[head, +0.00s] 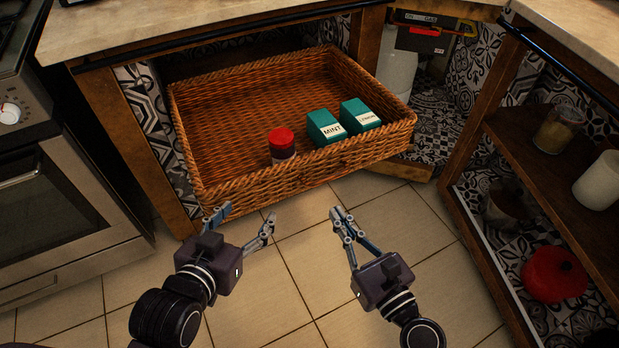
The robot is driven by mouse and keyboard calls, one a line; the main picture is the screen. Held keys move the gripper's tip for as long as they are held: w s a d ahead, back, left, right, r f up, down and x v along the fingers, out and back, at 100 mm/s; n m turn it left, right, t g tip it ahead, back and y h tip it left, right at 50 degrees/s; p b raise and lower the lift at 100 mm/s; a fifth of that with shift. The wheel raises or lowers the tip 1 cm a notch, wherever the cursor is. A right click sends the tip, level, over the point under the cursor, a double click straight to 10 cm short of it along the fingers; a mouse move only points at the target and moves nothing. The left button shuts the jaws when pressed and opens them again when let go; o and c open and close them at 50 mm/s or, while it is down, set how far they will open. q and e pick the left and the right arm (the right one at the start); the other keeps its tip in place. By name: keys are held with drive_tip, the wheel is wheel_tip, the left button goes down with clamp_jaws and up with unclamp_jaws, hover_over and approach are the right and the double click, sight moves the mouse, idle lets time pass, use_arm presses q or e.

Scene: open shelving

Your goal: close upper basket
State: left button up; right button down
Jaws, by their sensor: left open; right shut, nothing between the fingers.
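The wicker upper basket (240,186) is pulled out from under the counter in the head view. It holds a red-lidded jar (282,142), a green box marked MINT (325,127) and a second green box (359,115) with a label too small to read surely. My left gripper (243,220) is open and empty, just in front of the basket's near left part. My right gripper (339,212) is shut and empty, in front of the basket's front wall and apart from it in the picture. The basket's back end lies in the shadow under the counter.
An oven (60,200) stands at the left. Open shelves (510,140) with a jar, a white container and a red pot (553,273) stand at the right. The tiled floor (290,290) before the basket is clear apart from my arms.

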drive_tip(key=p, duration=0.1)
approach(304, 165)
drive_tip(key=x, duration=0.6)
use_arm(q)
drive_tip(key=s+a+f+g+y, duration=0.1)
drive_tip(key=s+f+g, duration=0.2)
drive_tip(key=f, duration=0.1)
drive_tip(key=shift+s+a+f, duration=0.3)
drive_tip(key=shift+a+f, duration=0.05)
use_arm(e)
drive_tip(key=shift+w+a, duration=0.3)
drive_tip(key=shift+w, duration=0.15)
